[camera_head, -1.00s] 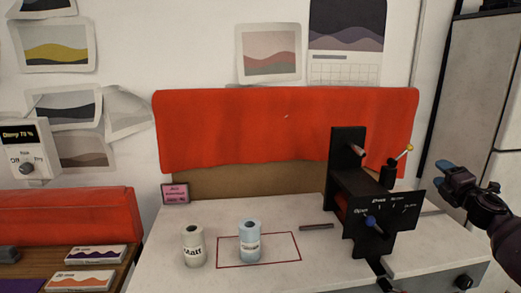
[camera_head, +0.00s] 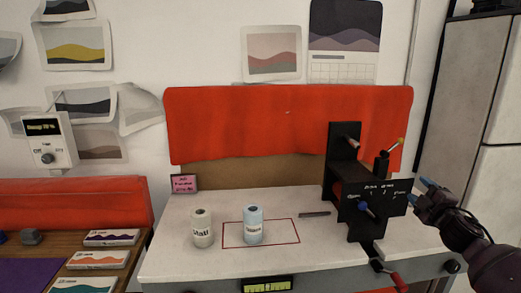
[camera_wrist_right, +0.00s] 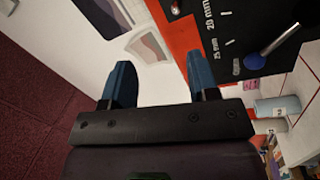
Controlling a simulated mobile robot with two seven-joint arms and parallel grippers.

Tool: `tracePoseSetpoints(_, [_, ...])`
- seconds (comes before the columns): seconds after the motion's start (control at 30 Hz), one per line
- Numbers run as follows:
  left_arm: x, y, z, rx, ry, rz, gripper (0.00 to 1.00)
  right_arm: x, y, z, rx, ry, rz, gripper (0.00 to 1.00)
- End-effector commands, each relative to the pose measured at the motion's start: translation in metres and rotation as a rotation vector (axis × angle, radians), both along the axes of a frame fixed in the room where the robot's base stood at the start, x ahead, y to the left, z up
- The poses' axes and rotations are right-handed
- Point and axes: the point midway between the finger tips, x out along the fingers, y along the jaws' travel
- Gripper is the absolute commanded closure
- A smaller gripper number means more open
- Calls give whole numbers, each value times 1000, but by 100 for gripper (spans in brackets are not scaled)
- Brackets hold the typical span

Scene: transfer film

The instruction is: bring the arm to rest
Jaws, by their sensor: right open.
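My right gripper (camera_head: 421,191) is at the right of the head view, just right of the black machine's lettered front plate, and touches nothing that I can see. In the right wrist view its two blue fingers (camera_wrist_right: 160,85) stand well apart with nothing between them. The black machine (camera_head: 350,180) stands on the right of the white worktop, with a blue-knobbed lever (camera_head: 364,208) on its plate. That lever also shows in the right wrist view (camera_wrist_right: 275,45). My left gripper is in neither view.
A white roll (camera_head: 202,230) and a light blue roll (camera_head: 253,226) stand on the white worktop (camera_head: 180,263); the blue one is inside a red outline. A short grey rod (camera_head: 314,214) lies near the machine. Small boxes (camera_head: 98,260) lie on the wooden table at left.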

Motion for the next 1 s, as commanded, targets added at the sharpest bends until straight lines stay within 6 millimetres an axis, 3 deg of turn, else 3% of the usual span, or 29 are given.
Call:
tracePoseSetpoints(0.03, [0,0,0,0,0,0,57,-9,14,-21,64,27,13,46])
tracePoseSetpoints(0.27, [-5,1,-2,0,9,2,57,-71,79,-116,400,170,46,46])
tracePoseSetpoints(0.5, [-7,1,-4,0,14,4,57,-165,138,-206,752,335,16,46])
tracePoseSetpoints(0.73, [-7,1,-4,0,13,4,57,-259,177,-263,1015,450,-69,46])
tracePoseSetpoints(1.0, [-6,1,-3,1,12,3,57,-352,192,-317,1163,544,-221,46])
